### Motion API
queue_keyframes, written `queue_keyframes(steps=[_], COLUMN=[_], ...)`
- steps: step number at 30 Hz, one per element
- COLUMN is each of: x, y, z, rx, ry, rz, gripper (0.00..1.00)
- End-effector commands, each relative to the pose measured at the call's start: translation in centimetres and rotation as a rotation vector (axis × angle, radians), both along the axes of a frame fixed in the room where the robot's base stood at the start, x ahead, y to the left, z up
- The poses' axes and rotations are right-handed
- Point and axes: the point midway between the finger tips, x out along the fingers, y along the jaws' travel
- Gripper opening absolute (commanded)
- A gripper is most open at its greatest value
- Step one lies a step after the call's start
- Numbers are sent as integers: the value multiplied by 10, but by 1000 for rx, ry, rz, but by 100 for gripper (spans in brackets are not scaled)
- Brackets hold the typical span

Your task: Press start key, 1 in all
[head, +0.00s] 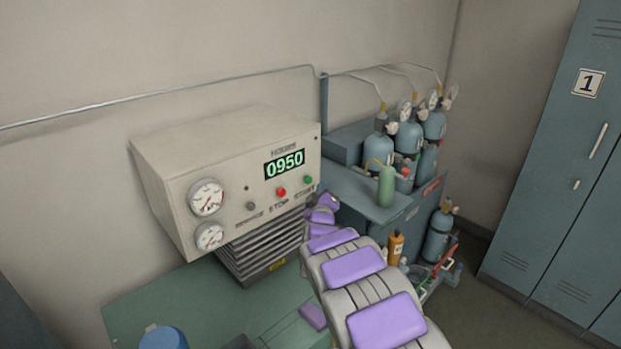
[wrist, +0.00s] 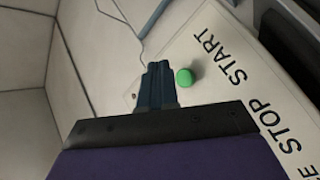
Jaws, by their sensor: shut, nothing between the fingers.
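The green start key (head: 308,180) is on the front panel of the cream console (head: 190,150), at the right end of its row of keys. In the wrist view the green key (wrist: 184,77) sits by the printed word START. My gripper (wrist: 158,72) is shut and empty, its dark fingertips just left of the key in that view. I cannot tell whether they touch the panel. In the head view my gripper (head: 328,202) is just below and right of the key, its fingertips not clear.
A red stop key (head: 281,192) and a grey key (head: 251,206) are left of the green key. The display (head: 284,163) above reads 0950. A green cylinder (head: 386,186) and several blue cylinders stand to the right. A locker (head: 560,190) is at the far right.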

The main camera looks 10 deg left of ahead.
Motion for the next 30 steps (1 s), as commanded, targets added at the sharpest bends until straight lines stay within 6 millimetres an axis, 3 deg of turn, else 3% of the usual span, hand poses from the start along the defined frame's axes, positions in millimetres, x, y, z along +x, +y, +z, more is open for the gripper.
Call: queue_keyframes(steps=[6,30], x=[6,7], y=[13,14], z=[-2,-2], rx=[-4,-3], ry=[3,2], rz=[2,2], gripper=[0,0])
